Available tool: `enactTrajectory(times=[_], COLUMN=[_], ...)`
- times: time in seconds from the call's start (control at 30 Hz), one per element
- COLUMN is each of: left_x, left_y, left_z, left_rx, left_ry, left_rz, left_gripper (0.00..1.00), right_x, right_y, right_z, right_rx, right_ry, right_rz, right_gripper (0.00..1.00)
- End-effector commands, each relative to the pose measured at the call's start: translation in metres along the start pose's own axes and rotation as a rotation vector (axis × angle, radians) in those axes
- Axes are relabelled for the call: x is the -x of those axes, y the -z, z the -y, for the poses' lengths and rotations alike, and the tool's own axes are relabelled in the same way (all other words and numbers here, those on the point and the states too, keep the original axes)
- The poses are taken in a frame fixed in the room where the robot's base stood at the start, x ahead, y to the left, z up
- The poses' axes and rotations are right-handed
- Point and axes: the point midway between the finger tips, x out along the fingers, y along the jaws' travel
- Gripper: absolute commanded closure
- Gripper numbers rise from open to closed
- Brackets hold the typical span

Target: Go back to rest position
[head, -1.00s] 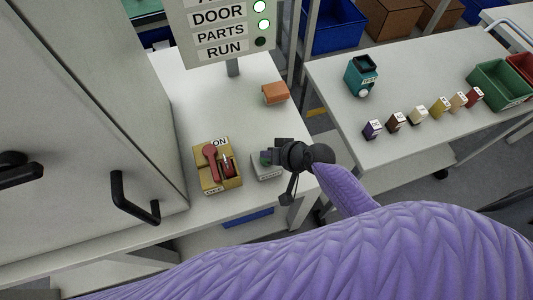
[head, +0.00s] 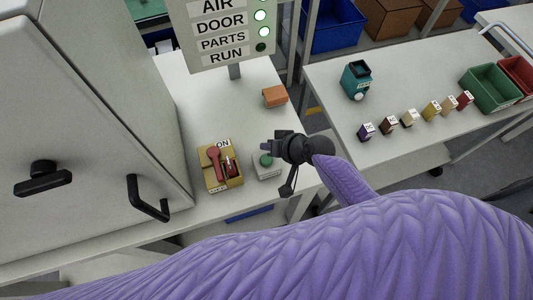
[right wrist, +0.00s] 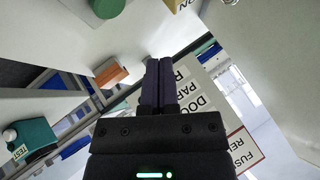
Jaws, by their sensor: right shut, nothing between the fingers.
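My right gripper (head: 267,147) is shut and empty. It hangs over the right part of the white bench, just above a small grey box with a green button (head: 266,160). In the right wrist view its two dark fingers (right wrist: 158,84) lie together with nothing between them. The green button (right wrist: 107,8) shows at the top of that view, apart from the fingers. My left gripper is not in view.
Beside the button box is a yellow switch box with a red lever (head: 213,160). An orange block (head: 275,96) lies behind. A sign panel (head: 225,40) stands at the back; a cabinet with black handles (head: 145,200) is left. A teal container (head: 356,78) stands on the right table.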

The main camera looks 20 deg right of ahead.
Motion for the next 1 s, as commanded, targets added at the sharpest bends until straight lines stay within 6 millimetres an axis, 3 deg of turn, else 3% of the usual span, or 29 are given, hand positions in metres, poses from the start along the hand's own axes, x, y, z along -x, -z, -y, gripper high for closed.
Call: enactTrajectory(times=[0.67,0.77,1.0], left_x=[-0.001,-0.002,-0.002], left_y=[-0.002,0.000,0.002], left_z=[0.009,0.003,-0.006], left_rx=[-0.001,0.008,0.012], left_ry=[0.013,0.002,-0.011], left_rz=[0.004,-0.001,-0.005], left_gripper=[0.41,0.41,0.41], right_x=[-0.001,0.010,0.070], right_y=[-0.001,-0.016,-0.056], right_z=[-0.001,0.011,0.032], right_rx=[-0.001,0.068,0.285], right_ry=[0.000,0.002,-0.110], right_rz=[0.000,0.055,0.222], right_gripper=[1.00,1.00,1.00])
